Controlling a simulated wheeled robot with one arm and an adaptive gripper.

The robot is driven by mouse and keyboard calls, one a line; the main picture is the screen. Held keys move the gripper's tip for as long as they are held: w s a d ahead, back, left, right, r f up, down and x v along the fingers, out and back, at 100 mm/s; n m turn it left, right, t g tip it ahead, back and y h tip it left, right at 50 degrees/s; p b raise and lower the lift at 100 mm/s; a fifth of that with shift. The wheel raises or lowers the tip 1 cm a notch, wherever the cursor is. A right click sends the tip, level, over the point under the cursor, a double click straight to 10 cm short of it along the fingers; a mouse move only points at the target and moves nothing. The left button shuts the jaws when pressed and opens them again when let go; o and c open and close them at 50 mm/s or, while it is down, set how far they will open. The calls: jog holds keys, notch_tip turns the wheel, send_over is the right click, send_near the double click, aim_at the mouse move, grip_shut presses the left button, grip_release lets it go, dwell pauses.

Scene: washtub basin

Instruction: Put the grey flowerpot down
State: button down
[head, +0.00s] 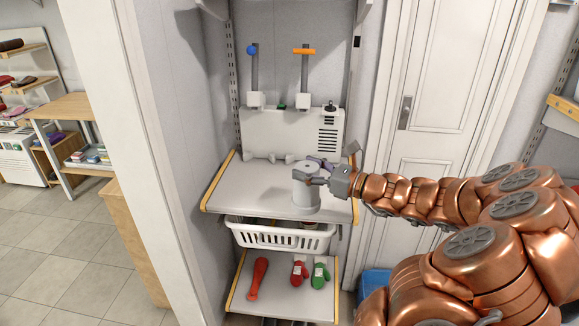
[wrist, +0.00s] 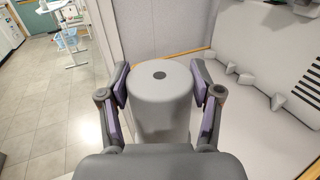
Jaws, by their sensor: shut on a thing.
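The grey flowerpot (head: 306,190) is upside down, its closed end with a dark drain hole facing up. My gripper (head: 318,171) reaches in from the right and is shut on it. In the wrist view, the flowerpot (wrist: 161,95) stands between the two purple-padded fingers of my gripper (wrist: 161,92), one on each side. In the head view it is over the front part of the light grey shelf top (head: 250,188). I cannot tell whether its lower rim touches the shelf top.
A light grey panel unit (head: 290,130) with a blue knob (head: 251,49) and an orange handle (head: 304,51) stands at the shelf's back. A white basket (head: 280,237) is below. A lower shelf holds a red tool (head: 258,278) and red and green mittens (head: 320,276). The shelf's left part is clear.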

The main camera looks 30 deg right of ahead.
jog(key=w+d+f+p, duration=0.2)
jog(key=w, duration=0.4)
jog(key=w+d+f+p, duration=0.2)
jog(key=w, duration=0.5)
jog(key=shift+w+d+f, duration=0.2)
jog(key=shift+w+f, duration=0.1)
jog(key=shift+f, duration=0.15)
jog(key=shift+c, duration=1.1)
grip_release()
jog(key=shift+f, duration=0.1)
jog(key=b+v, duration=0.2)
jog(key=v, duration=1)
